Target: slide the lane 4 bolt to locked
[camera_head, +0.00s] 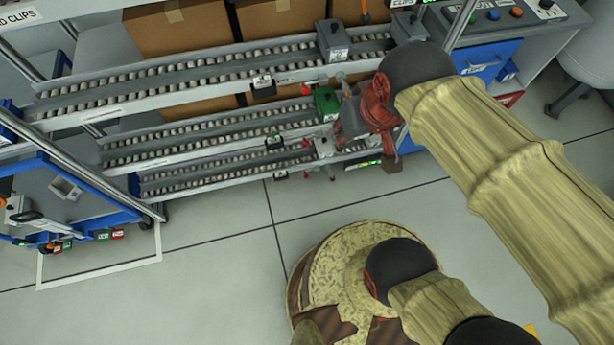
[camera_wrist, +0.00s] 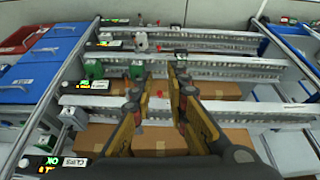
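The roller lanes of the rack carry small bolt or latch fittings, and I cannot read which lane is number 4. In the head view a green block (camera_head: 327,103) sits at the end of a middle lane, and a pale grey fitting (camera_head: 323,147) sits on a lower lane. In the wrist view a green block (camera_wrist: 93,69) and a whitish fitting (camera_wrist: 141,42) show beyond my gripper (camera_wrist: 158,82). My gripper's fingers are apart with nothing held between them, over the lanes. In the head view my wrist hides part of the lane ends.
Cardboard boxes (camera_head: 180,25) stand on the rack's upper level. A control panel (camera_head: 510,12) with buttons stands at upper right, above a blue bin (camera_head: 487,60). A blue cart (camera_head: 85,190) stands at left. Lane rails and posts are close around my gripper. The floor (camera_head: 210,235) in front is clear.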

